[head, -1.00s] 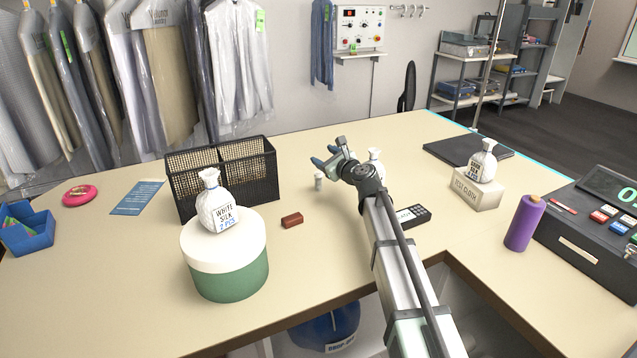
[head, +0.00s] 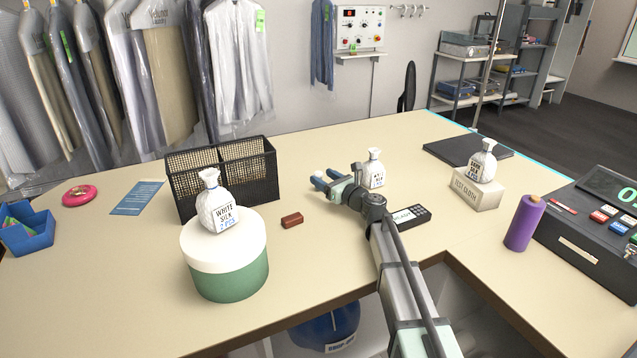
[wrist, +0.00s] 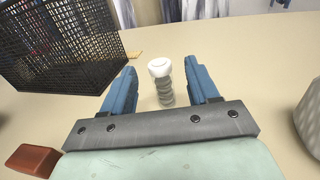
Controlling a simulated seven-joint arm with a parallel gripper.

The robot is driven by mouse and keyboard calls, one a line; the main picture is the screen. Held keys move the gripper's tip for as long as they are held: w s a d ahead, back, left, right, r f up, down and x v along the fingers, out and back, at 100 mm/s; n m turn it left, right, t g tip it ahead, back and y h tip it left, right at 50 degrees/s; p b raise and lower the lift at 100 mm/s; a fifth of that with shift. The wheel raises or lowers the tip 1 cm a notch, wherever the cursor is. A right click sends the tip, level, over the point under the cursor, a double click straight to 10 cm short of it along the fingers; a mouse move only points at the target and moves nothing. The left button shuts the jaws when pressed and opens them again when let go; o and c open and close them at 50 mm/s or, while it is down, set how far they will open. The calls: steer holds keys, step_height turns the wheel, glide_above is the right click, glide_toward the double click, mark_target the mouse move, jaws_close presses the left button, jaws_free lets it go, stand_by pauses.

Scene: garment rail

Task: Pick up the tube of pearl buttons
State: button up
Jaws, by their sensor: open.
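The tube of pearl buttons (wrist: 163,88) is a small clear tube with a white cap and a grey stack inside. It stands upright on the counter in the wrist view, just beyond and between the two blue fingers of my gripper (wrist: 167,82). The fingers are apart on either side of it and do not appear to touch it. In the head view my gripper (head: 323,179) is low over the middle of the counter; the tube is mostly hidden there, with perhaps only its cap showing.
A black mesh basket (head: 225,178) stands left of my gripper, and a red-brown block (head: 292,220) lies in front. A white pouch (head: 374,168) stands close on the right, near a dark keypad (head: 420,215). A green-and-white round box (head: 228,270) bears another pouch.

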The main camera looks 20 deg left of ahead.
steer(key=shift+f, duration=0.35)
steer(key=shift+w+a+f, duration=0.2)
steer(key=shift+a+f, duration=0.05)
steer(key=x, duration=0.4)
steer(key=shift+w+a, duration=0.15)
steer(key=c, duration=1)
